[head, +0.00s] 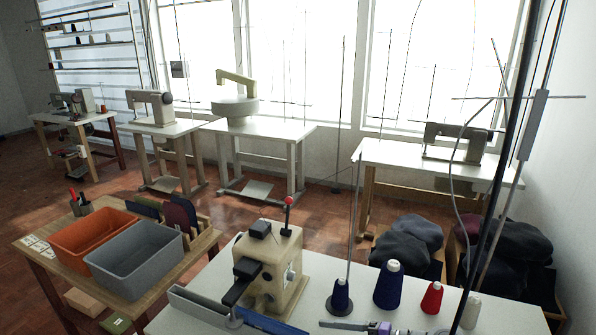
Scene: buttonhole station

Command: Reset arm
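A cream buttonhole machine (270,268) stands on the white table (190,318) in the front middle. Its dark arm (242,284) reaches forward and down to the left. A lever with a red knob (289,201) stands upright at its top. The machine's far side is hidden.
Blue cones (388,287), a red cone (432,297) and a thread stand (352,230) stand right of the machine. An orange bin (92,238) and a grey bin (140,262) sit on a wooden table at left. Dark cloth piles (408,242) lie behind at right.

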